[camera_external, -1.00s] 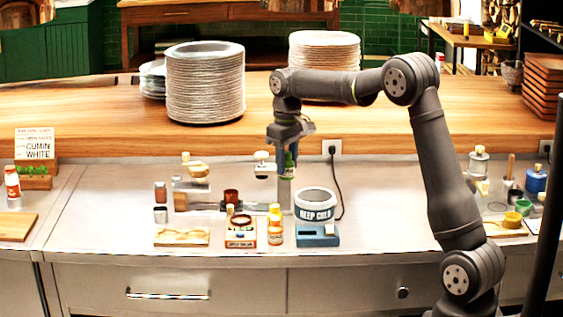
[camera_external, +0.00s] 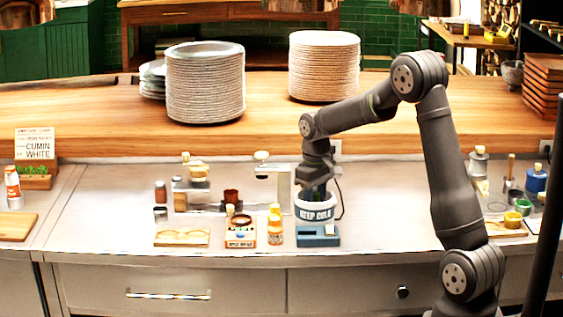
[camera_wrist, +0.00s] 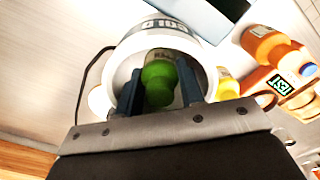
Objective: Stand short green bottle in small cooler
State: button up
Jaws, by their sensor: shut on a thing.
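The small cooler (camera_external: 314,214) is a white tub with a dark band reading "KEEP COLD", standing on the steel counter. It also shows in the wrist view (camera_wrist: 207,51), with its round opening under my gripper. The short green bottle (camera_wrist: 158,82) is between my two blue fingers, its green top towards the camera and a pale label partly visible beyond. My gripper (camera_wrist: 160,92) is shut on the bottle and points down into the cooler's mouth. In the external view my gripper (camera_external: 315,190) hides most of the bottle, and the bottle's base cannot be seen.
A blue box (camera_external: 318,236) stands just in front of the cooler. Orange bottles (camera_external: 275,228) and a labelled tray (camera_external: 240,238) are to its left. A white stand (camera_external: 272,170) is close behind left. Plate stacks (camera_external: 325,65) are on the wooden shelf behind.

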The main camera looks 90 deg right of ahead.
aim_at(315, 193)
jog(key=shift+f, duration=0.9)
jog(key=o, duration=0.7)
jog(key=shift+f, duration=0.15)
notch_tip(315, 193, up, 12)
jog(key=shift+r, duration=0.2)
